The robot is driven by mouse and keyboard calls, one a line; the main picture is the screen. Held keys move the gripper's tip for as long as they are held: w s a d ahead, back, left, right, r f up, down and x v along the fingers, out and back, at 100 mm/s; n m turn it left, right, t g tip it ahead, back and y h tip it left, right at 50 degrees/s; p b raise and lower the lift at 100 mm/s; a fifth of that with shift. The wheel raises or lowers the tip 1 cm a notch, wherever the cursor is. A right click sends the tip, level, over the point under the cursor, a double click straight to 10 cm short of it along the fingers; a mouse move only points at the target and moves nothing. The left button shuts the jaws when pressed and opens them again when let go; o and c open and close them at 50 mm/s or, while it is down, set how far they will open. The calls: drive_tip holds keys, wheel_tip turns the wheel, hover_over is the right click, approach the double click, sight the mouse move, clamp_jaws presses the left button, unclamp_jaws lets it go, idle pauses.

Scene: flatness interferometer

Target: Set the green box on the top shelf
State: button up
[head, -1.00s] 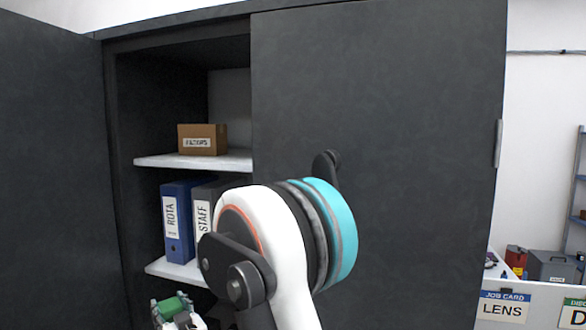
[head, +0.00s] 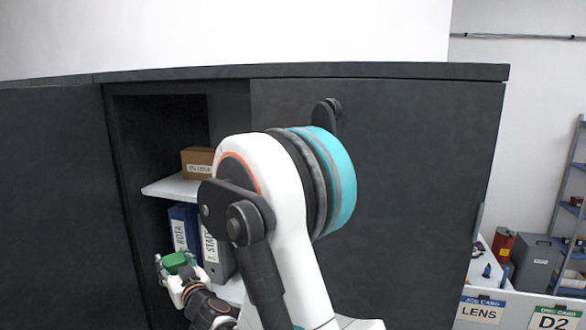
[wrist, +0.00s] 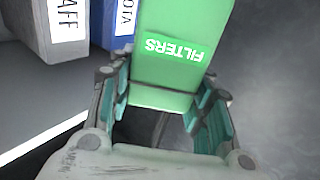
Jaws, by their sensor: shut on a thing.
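The green box (head: 175,261) is held by my gripper (head: 178,267) in front of the open cabinet, at about the height of the binders. In the wrist view the green box (wrist: 178,45) shows an upside-down FILTERS label, with a finger of my gripper (wrist: 168,95) on each side. The top shelf (head: 170,187) is a pale board above and behind my gripper. A brown cardboard box (head: 197,162) stands on it towards the back. The shelf's right part is hidden by my arm and the cabinet door.
A blue ROTA binder (head: 183,230) and a grey STAFF binder (head: 216,250) stand on the lower shelf (head: 232,292). Dark doors flank the opening, the right one (head: 420,150) covering half of it. The front left of the top shelf looks bare.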

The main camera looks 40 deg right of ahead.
drive_tip(key=shift+r, duration=0.65)
